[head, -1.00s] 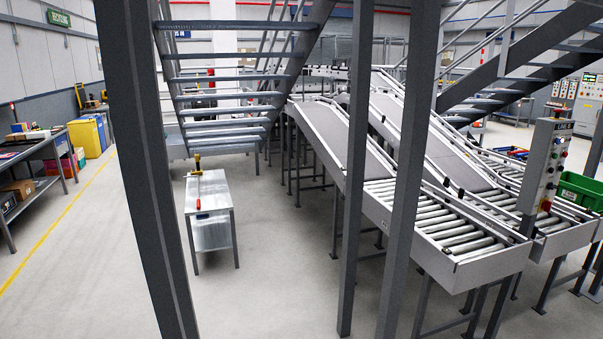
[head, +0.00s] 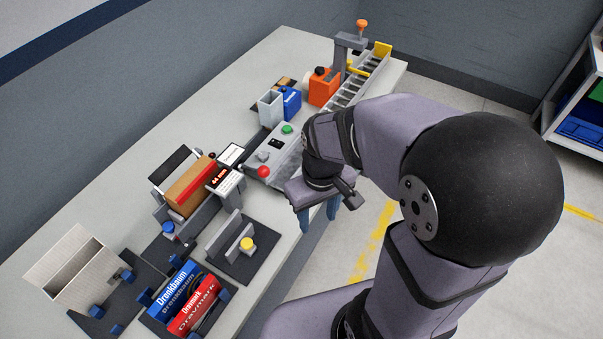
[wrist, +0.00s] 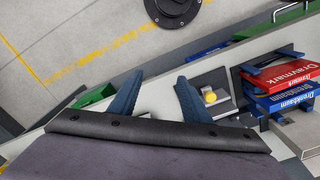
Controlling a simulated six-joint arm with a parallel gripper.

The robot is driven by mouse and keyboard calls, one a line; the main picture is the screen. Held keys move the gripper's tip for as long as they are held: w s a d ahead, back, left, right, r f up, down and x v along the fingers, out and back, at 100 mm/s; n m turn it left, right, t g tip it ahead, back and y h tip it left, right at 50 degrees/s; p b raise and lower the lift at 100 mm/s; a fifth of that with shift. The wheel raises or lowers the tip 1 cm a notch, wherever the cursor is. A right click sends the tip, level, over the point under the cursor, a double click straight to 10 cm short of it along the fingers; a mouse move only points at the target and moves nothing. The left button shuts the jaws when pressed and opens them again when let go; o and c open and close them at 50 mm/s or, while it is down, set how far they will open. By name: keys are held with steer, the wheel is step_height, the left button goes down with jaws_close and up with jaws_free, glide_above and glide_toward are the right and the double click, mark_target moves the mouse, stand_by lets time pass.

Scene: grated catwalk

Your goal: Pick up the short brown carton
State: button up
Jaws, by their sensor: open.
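A brown carton (head: 186,181) with a red side lies in a grey holder on the bench, left of the middle in the head view. I cannot make it out in the wrist view. My gripper (head: 318,214) is open, its blue fingers pointing down by the bench's front edge, to the right of the carton and well apart from it. In the wrist view the two blue fingers (wrist: 158,82) are spread with nothing between them, over the bench edge and floor.
An orange container (head: 323,88) and a ladder-like rack (head: 365,82) stand at the back.

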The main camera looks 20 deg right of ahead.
mark_target(196, 171)
steer(key=w+a+r+n, duration=0.1)
steer(key=w+a+n, duration=0.5)
steer(key=w, duration=0.1)
steer(key=w+a+r+n, duration=0.1)
steer(key=w+a+n, duration=0.4)
steer(key=w, duration=0.2)
steer(key=w+a+r+n, duration=0.1)
steer(key=w+a+n, duration=0.5)
steer(key=w, duration=0.1)
steer(key=shift+w+a+r+n, duration=0.2)
steer(key=shift+w+a+n, duration=0.05)
steer(key=shift+a+n, duration=0.1)
steer(key=a+n, duration=0.2)
steer(key=w+a+n, duration=0.1)
steer(key=a, duration=0.1)
steer(key=w+a+n, duration=0.1)
steer(key=a+n, duration=0.1)
steer(key=a, duration=0.1)
steer(key=shift+a+f+n, duration=0.1)
steer(key=shift+f+n, duration=0.25)
steer(key=shift+a+f+n, duration=0.1)
steer(key=shift+a+n, duration=0.5)
steer(key=shift+a, duration=0.1)
steer(key=shift+f+p, duration=1.8)
steer(key=shift+f, duration=1.85)
steer(key=shift+d, duration=0.1)
steer(key=c, duration=1)
